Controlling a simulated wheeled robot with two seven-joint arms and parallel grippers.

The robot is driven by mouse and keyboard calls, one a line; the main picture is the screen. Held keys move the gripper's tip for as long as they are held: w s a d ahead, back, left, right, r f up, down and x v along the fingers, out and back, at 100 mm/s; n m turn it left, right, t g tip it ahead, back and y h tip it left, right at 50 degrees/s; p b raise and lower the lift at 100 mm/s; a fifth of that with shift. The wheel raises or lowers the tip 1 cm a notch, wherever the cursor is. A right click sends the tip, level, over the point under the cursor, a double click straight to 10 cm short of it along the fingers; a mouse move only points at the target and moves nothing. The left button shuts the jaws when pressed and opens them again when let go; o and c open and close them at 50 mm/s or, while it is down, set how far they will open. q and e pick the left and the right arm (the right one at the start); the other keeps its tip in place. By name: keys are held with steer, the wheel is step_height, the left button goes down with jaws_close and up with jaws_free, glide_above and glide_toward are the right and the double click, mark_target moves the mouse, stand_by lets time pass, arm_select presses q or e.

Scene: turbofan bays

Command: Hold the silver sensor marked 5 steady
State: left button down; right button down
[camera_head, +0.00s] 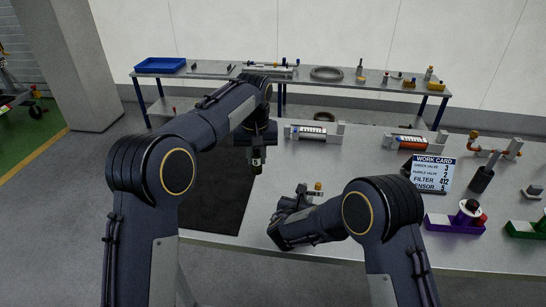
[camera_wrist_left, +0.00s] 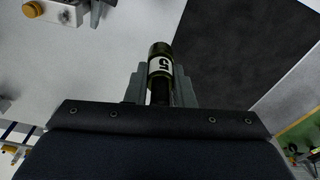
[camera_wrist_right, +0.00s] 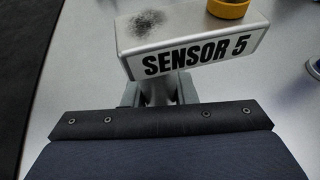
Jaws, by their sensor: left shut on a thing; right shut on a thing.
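A silver block lettered SENSOR 5 (camera_wrist_right: 190,42) fills the top of the right wrist view, with a dark smudge and a yellow cap (camera_wrist_right: 229,8) on its top. My right gripper (camera_wrist_right: 160,92) is shut on its narrower stem below the lettering. In the head view this gripper (camera_head: 303,198) is low over the bench. My left gripper (camera_wrist_left: 161,90) is shut on a dark olive cylinder with a white label marked 5 (camera_wrist_left: 160,66). In the head view the cylinder (camera_head: 257,166) points down from the left gripper, near the dark mat's right edge.
The dark mat (camera_head: 215,205) lies on the bench's left part. A work card (camera_head: 432,172) reads sensor 5. A purple tray (camera_head: 455,223) and a green tray (camera_head: 525,230) stand at right. Cylinder fixtures (camera_head: 312,133) (camera_head: 408,142) line the back. A rear table holds a blue tray (camera_head: 160,65).

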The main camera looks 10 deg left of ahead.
arm_select(q)
steer(key=shift+a, duration=0.25)
steer(key=shift+r, duration=2)
arm_select(e)
steer(key=c, duration=1.1)
jaws_free()
